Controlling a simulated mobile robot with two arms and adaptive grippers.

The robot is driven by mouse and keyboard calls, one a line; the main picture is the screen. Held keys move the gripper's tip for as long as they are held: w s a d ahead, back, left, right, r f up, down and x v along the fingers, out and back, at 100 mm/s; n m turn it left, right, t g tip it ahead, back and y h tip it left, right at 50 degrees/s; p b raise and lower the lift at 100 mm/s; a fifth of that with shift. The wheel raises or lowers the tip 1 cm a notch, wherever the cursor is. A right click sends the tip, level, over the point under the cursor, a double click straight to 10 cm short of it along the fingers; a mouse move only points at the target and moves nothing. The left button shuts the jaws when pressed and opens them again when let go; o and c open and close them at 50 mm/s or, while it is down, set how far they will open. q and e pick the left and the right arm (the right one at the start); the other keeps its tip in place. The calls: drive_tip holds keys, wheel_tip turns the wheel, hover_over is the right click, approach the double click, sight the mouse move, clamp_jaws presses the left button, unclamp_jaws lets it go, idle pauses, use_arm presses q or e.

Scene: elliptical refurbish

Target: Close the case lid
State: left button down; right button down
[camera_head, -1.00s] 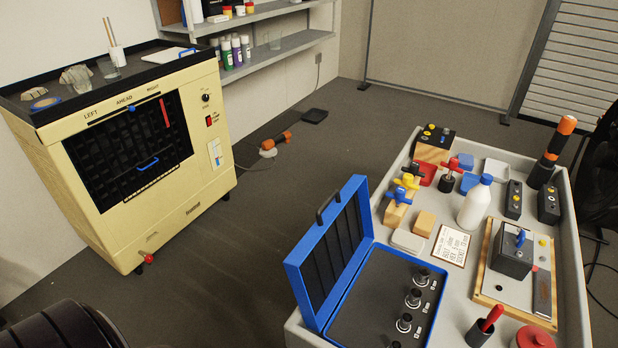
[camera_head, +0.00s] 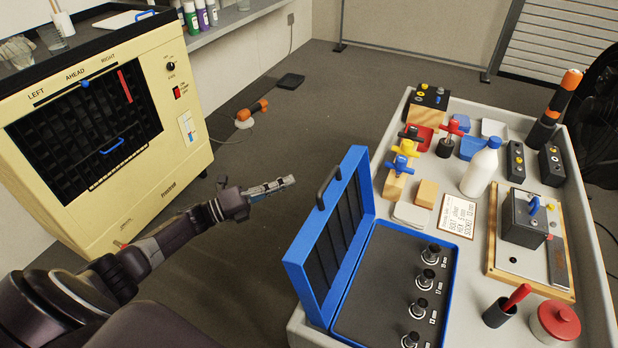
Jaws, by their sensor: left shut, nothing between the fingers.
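The blue case (camera_head: 375,338) sits at the near left corner of the grey cart. Its lid (camera_head: 334,235) stands open, roughly upright on the case's left side, with a dark handle (camera_head: 328,188) on its upper edge. Several round metal sockets stand in the dark insert (camera_head: 390,290). My left gripper (camera_head: 290,181) is shut and empty. It is left of the lid, apart from it, over the floor beside the cart, with its fingers pointing right. My right gripper is out of view.
The grey cart (camera_head: 603,290) also holds a white bottle (camera_head: 479,170), a red lidded pot (camera_head: 555,320), a dark cup with a red-handled tool (camera_head: 500,314) and a wooden board with a grey block (camera_head: 523,222). A cream machine (camera_head: 190,80) stands at left.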

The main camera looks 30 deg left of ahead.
use_arm(q)
drive_tip(key=s+d+r+m+g+h+b, duration=0.1)
drive_tip(key=s+r+m+g+h, duration=0.3)
drive_tip(key=s+r+m+g, duration=0.5)
drive_tip(key=s+r+m+g+h+b, duration=0.1)
drive_tip(key=s+r+m+g+h, duration=0.3)
drive_tip(key=r+m, duration=0.9)
drive_tip(key=d+f+m+g+p, duration=0.1)
drive_tip(key=d+p, duration=0.6)
drive_tip(key=d, duration=0.6)
drive_tip(key=shift+d+f+m+y, duration=0.15)
drive_tip(key=shift+d+m+y, duration=0.15)
drive_tip(key=shift+d+y, duration=0.1)
